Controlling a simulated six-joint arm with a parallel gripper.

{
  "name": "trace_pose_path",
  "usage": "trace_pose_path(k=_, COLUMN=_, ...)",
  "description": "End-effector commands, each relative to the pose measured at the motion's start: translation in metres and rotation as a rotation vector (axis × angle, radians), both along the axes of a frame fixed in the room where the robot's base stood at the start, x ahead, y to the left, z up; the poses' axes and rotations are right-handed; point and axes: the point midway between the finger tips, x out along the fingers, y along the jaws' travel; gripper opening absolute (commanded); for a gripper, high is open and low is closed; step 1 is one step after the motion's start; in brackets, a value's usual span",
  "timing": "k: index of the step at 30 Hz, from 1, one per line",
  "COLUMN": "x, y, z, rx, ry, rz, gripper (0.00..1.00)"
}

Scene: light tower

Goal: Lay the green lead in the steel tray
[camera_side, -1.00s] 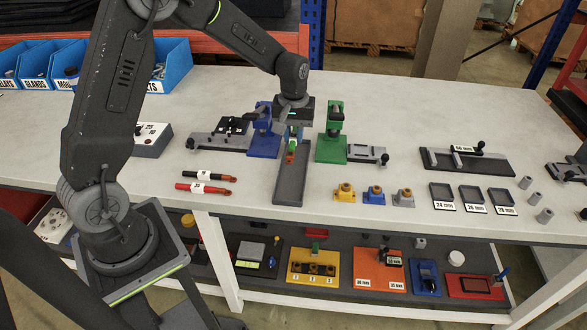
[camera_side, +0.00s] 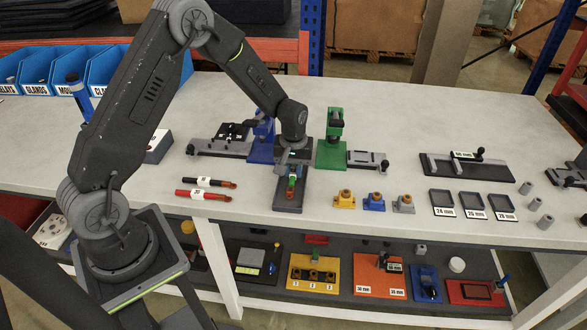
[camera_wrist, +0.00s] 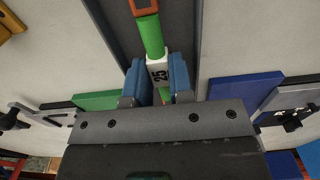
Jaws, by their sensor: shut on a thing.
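My gripper (camera_side: 291,171) is over the steel tray (camera_side: 288,206), pointing down. In the wrist view the blue fingertips of my gripper (camera_wrist: 158,83) are shut on the green lead (camera_wrist: 152,37) at its white label marked 25. The lead has an orange-red end and runs along the length of the tray (camera_wrist: 183,40), between its side walls. In the side view the green lead (camera_side: 292,183) shows in front of the gripper, above the tray floor. I cannot tell whether it touches the floor. The gripper hides the rear of the tray.
A black lead (camera_side: 204,182) and a red lead (camera_side: 185,193) lie left of the tray. A blue stand (camera_side: 262,150) and a green stand (camera_side: 331,150) flank the tray's far end. Yellow (camera_side: 345,201), blue and grey blocks stand to the right.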

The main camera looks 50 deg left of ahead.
Motion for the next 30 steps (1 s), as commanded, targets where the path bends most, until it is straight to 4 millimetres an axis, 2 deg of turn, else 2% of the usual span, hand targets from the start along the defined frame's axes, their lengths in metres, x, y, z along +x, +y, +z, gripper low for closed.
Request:
trace_pose_path(k=2, x=0.000, y=0.000, z=-0.002, rx=0.000, ry=0.000, rz=0.000, gripper=0.00)
trace_pose_path(k=3, x=0.000, y=0.000, z=-0.003, rx=0.000, ry=0.000, rz=0.000, gripper=0.22)
trace_pose_path(k=11, x=0.000, y=0.000, z=-0.002, rx=0.000, ry=0.000, rz=0.000, gripper=0.46)
trace_pose_path(k=20, x=0.000, y=0.000, z=0.002, rx=0.000, ry=-0.001, rz=0.000, gripper=0.46)
trace_pose_path(k=23, x=0.001, y=0.000, z=0.014, rx=0.001, ry=-0.004, rz=0.000, gripper=0.46)
trace_pose_path(k=30, x=0.001, y=0.000, z=0.063, rx=0.001, ry=-0.006, rz=0.000, gripper=0.46)
